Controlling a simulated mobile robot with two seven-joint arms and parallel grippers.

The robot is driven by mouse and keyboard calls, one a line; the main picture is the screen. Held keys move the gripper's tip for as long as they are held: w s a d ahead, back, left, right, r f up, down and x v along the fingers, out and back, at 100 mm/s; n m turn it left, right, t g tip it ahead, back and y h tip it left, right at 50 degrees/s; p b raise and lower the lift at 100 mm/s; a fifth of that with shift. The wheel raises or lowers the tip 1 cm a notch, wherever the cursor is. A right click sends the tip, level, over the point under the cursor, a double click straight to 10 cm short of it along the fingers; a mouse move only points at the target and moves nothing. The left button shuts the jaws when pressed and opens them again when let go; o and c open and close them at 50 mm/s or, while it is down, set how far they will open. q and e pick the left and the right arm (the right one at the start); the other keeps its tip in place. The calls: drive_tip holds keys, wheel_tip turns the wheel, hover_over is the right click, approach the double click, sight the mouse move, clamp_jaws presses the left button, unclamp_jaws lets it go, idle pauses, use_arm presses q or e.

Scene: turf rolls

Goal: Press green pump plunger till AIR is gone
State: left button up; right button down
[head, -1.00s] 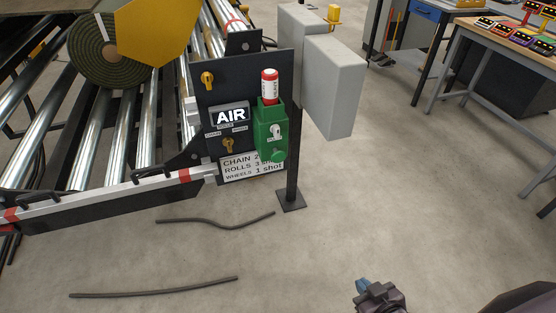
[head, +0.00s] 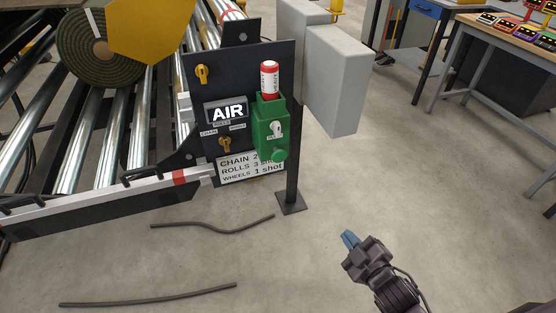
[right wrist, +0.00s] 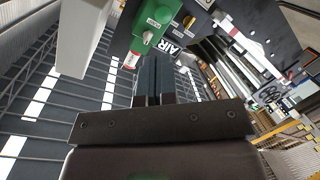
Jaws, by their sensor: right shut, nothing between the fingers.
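The green pump (head: 266,120) is fixed to the right side of a dark panel (head: 244,68). A red and white cylinder (head: 269,80) stands on its top, and a round green knob (head: 280,155) sits low on its front. The panel's display (head: 227,113) reads AIR. My right gripper (head: 348,239) is shut and empty, below and right of the pump, well apart from it. In the right wrist view its fingers (right wrist: 154,80) are together, with the green pump (right wrist: 148,28) beyond them. My left gripper is not in view.
Dark hoses (head: 215,228) lie on the floor. A roller conveyor with a turf roll (head: 110,60) is at left. The floor right of the post is open.

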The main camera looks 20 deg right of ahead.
sight(279, 156)
use_arm(q)
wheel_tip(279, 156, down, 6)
drive_tip(key=b, duration=0.8)
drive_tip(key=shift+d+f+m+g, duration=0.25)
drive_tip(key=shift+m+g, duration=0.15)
use_arm(e)
drive_tip(key=w+a+n+y, duration=0.3)
drive_tip(key=w+n+y, duration=0.3)
drive_tip(key=w+n, duration=0.3)
drive_tip(key=w+a+n+g+y, duration=0.1)
drive_tip(key=w+a+n+y, duration=0.3)
drive_tip(key=n, duration=1.1)
drive_tip(key=w+y, duration=0.3)
drive_tip(key=w, duration=0.2)
drive_tip(key=shift+a+g, duration=0.2)
drive_tip(key=shift+g, duration=0.1)
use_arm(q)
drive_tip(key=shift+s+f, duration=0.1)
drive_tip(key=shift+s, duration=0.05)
use_arm(e)
drive_tip(key=shift+f, duration=0.1)
use_arm(q)
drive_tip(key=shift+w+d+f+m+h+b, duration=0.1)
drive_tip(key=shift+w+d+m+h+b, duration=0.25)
drive_tip(key=shift+b, duration=0.7)
use_arm(e)
drive_tip(key=w, duration=0.8)
drive_tip(key=shift+w+a, duration=0.15)
drive_tip(key=shift+w, duration=0.2)
